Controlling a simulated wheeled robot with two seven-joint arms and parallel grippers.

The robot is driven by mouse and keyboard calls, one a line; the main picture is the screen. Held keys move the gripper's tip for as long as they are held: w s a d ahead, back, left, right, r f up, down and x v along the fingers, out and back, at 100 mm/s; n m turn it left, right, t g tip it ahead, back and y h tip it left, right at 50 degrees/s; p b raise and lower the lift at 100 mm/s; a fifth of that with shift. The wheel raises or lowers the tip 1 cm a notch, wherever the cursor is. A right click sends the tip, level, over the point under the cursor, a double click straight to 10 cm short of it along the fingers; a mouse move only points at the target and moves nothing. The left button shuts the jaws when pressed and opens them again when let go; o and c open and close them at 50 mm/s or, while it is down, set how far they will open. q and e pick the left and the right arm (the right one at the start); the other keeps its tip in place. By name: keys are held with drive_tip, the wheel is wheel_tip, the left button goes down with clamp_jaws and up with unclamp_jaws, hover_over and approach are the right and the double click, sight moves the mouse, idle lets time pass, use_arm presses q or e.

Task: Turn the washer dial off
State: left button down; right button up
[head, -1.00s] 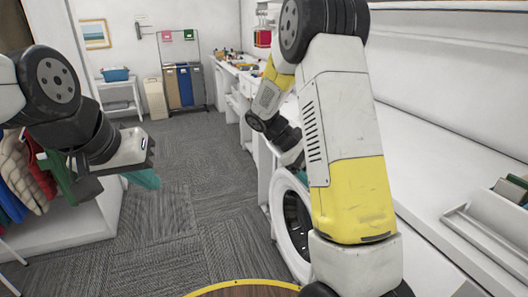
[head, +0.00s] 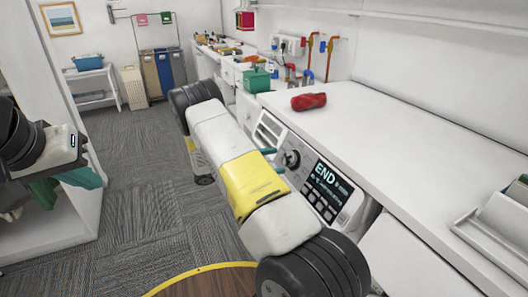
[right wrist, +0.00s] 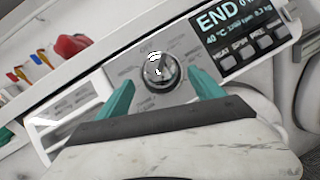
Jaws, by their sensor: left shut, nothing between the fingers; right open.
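The washer's white control panel (head: 347,211) is in the right half of the head view, with a lit display (head: 326,183) reading END. Its round dial (head: 291,158) is left of the display. In the right wrist view the silver dial (right wrist: 160,72) sits between the teal fingertips of my right gripper (right wrist: 165,90). The fingers are open on either side of the dial; I cannot tell if they touch it. In the head view my right gripper (head: 273,160) is partly hidden by my arm. My left gripper (head: 84,178) is shut and empty at the far left.
A red object (head: 309,101) lies on the white countertop (head: 375,125) above the washer. A green box (head: 257,80) stands further back. A white shelf unit (head: 75,225) is close to my left arm. Open carpet (head: 150,190) lies between.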

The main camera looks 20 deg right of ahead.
sight(285, 160)
drive_tip(key=shift+s+d, duration=0.2)
drive_tip(key=shift+d, duration=1.55)
drive_tip(key=shift+c, duration=0.3)
drive_tip(key=c, duration=1.3)
drive_tip(key=n+t, duration=0.1)
drive_tip(key=n, duration=0.1)
drive_tip(key=n+t, duration=0.1)
drive_tip(key=n, duration=0.1)
drive_tip(key=shift+s+n, duration=0.2)
drive_tip(key=shift+n, duration=0.2)
drive_tip(key=n+t, duration=0.2)
drive_tip(key=n, duration=0.1)
drive_tip(key=n+t, duration=0.2)
drive_tip(key=n, duration=0.1)
drive_tip(key=shift+s+n+y, duration=0.2)
drive_tip(key=shift+n+y, duration=0.1)
drive_tip(key=shift+n, duration=0.4)
